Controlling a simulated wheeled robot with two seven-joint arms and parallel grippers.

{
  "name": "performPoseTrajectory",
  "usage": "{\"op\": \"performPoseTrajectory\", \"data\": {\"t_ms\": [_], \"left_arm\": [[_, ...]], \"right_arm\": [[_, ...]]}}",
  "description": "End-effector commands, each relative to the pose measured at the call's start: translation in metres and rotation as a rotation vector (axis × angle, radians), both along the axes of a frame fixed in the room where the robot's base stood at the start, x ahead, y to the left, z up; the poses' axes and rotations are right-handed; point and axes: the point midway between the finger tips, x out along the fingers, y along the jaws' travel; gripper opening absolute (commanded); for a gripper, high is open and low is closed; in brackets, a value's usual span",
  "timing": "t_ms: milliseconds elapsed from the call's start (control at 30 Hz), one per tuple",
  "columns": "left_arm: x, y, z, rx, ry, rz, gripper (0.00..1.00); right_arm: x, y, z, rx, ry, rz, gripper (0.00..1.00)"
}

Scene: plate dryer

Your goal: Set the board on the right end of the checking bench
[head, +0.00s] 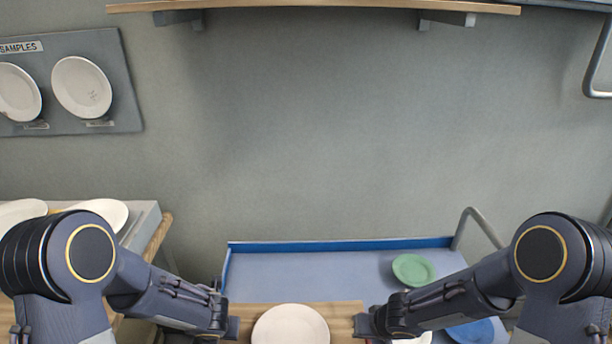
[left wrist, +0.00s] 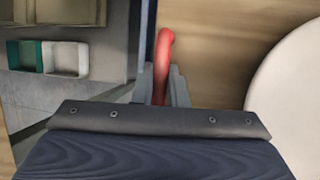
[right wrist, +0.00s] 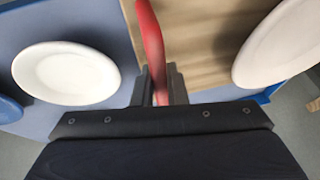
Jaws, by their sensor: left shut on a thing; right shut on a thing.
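The wooden board (head: 344,312) is at the bottom middle of the head view, with a white plate (head: 290,326) lying on it. My left gripper (head: 232,327) is at the board's left end, shut on a red handle (left wrist: 163,65). My right gripper (head: 364,325) is at its right end, shut on another red handle (right wrist: 152,50). The board's near part is cut off by the frame. A blue-topped surface (head: 320,270) with a raised blue back rim lies beyond and below the board; I cannot tell whether it is the checking bench.
A green plate (head: 413,270), a blue plate (head: 472,332) and a white plate (right wrist: 66,73) lie on the blue surface at right. A grey tube rail (head: 480,222) rises there. A counter with white plates (head: 100,214) stands at left. A wooden shelf (head: 315,7) crosses the wall.

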Motion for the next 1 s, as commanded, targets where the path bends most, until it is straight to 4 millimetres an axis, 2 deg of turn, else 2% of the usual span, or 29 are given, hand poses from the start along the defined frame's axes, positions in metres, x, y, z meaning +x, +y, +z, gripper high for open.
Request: {"op": "performPoseTrajectory", "data": {"t_ms": [367, 867, 1000], "left_arm": [[-0.005, 0.001, 0.002, 0.002, -0.002, 0.000, 0.00], [0.011, 0.001, 0.013, 0.001, -0.002, 0.001, 0.00], [0.021, 0.001, 0.019, 0.002, -0.004, 0.002, 0.00]], "right_arm": [[-0.005, 0.000, 0.003, 0.004, -0.001, -0.005, 0.00], [0.011, -0.001, 0.014, 0.004, -0.001, -0.006, 0.00], [0.021, -0.001, 0.019, 0.003, -0.002, -0.006, 0.00]]}}
